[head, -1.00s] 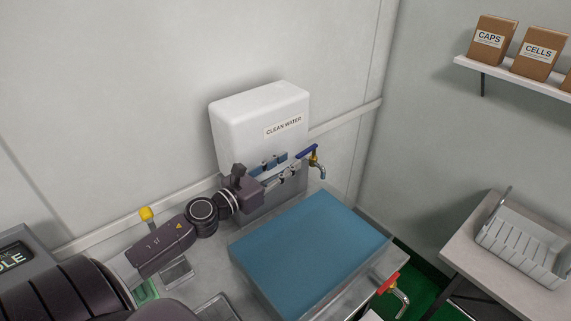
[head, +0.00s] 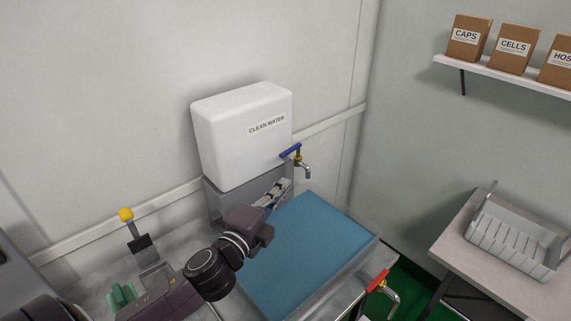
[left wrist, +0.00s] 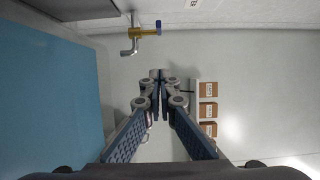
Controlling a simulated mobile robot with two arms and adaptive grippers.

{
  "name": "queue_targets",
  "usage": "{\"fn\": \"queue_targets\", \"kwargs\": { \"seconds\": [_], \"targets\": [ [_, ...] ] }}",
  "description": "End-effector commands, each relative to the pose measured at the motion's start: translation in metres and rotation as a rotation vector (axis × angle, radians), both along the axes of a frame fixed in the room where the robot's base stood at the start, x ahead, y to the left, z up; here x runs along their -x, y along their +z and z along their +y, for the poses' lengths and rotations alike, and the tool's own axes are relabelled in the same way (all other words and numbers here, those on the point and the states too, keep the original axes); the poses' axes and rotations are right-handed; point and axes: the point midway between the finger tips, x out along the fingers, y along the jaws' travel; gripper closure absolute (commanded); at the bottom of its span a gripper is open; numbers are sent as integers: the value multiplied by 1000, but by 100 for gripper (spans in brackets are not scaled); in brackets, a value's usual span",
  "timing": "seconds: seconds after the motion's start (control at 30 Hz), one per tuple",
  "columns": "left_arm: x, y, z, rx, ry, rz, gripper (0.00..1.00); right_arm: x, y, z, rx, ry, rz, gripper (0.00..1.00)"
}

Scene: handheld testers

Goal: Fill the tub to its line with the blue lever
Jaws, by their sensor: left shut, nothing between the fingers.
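The clear tub (head: 362,255) holds a broad sheet of blue water (head: 305,250), which also shows at the left of the left wrist view (left wrist: 50,90). I cannot make out its line. The blue lever (head: 290,151) sits on a yellow tap above the tub's far end, its spout (head: 307,173) pointing down. No stream shows under the spout. The lever's blue end is also in the left wrist view (left wrist: 158,26). My left gripper (head: 282,187) is shut and empty over the tub's far left part, below and apart from the lever; its tips meet in the wrist view (left wrist: 160,75). My right gripper is out of view.
The white clean water tank (head: 240,120) stands behind on a grey stand. A red-handled tap (head: 377,281) is at the tub's near right. A side table (head: 455,240) holds a grey rack (head: 515,240). A yellow-knobbed post (head: 126,215) stands at the left.

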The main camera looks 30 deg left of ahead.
Motion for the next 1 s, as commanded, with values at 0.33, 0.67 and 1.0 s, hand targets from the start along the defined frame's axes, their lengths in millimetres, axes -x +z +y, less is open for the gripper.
{"fn": "queue_targets", "kwargs": {
  "seconds": [0.33,0.67,1.0],
  "targets": [
    [-57,4,2,-6,1,-4,100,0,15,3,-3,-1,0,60],
    [-97,2,23,-10,1,0,100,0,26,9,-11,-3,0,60],
    [-101,1,42,-7,-2,-2,100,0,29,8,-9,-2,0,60]
  ]
}}
